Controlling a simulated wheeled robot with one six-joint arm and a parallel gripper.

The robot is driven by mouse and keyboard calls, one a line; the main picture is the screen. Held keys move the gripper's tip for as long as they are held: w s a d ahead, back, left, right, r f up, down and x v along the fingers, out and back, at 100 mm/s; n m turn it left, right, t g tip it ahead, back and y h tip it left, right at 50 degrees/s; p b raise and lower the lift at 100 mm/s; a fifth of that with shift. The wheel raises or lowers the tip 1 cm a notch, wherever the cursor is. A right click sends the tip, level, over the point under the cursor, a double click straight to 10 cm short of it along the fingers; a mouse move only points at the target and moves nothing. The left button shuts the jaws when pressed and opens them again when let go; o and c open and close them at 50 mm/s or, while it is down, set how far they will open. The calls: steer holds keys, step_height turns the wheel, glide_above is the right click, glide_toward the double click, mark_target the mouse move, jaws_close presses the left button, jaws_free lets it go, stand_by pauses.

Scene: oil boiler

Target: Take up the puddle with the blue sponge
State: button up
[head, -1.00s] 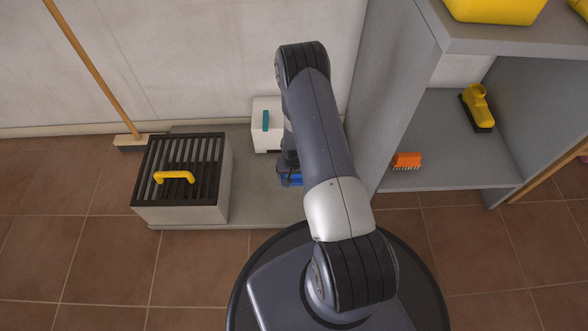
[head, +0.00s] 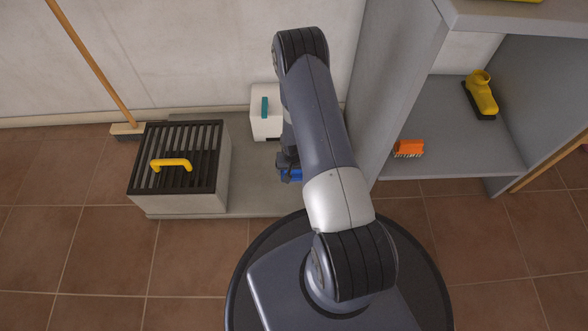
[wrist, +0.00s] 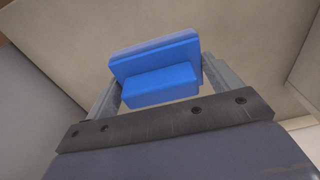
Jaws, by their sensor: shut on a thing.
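The blue sponge (wrist: 155,72) is held between the two fingers of my gripper (wrist: 160,85) in the wrist view. It has a wide pad and a smaller block facing the gripper. In the head view a bit of the blue sponge (head: 291,175) shows beside my arm, over the grey slab (head: 252,190). My gripper (head: 288,165) is mostly hidden there by my arm. No puddle can be made out in either view; my arm and base cover part of the floor and slab.
A box with a black grate and yellow handle (head: 172,163) stands left on the slab. A white box with a teal handle (head: 266,115) is by the wall. A grey shelf unit (head: 400,80) stands right, holding an orange brush (head: 408,149) and a yellow-handled tool (head: 481,95). A broom (head: 100,70) leans left.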

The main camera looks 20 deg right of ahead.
steer(key=shift+f+b, duration=0.5)
steer(key=shift+f, duration=2.6)
steer(key=o, duration=0.7)
steer(key=r+p, duration=0.1)
steer(key=r, duration=0.2)
steer(key=s+r+p, duration=0.1)
steer(key=r+p, duration=0.1)
steer(key=r, duration=0.2)
steer(key=r+p, duration=0.1)
steer(key=r, duration=0.2)
steer(key=shift+s+a+r+p, duration=0.15)
steer(key=shift+a+r+p, duration=0.1)
steer(key=shift+r+p, duration=0.1)
steer(key=f+b, duration=0.1)
steer(key=f, duration=0.2)
steer(key=f+b, duration=0.2)
steer(key=f, duration=0.2)
steer(key=w+f+b, duration=0.1)
steer(key=f, duration=0.2)
steer(key=shift+w+d+f+b, duration=0.1)
steer(key=shift+d+f+b, duration=0.2)
steer(key=shift+b, duration=0.1)
steer(key=shift+w+f, duration=0.1)
steer(key=shift+r, duration=0.7)
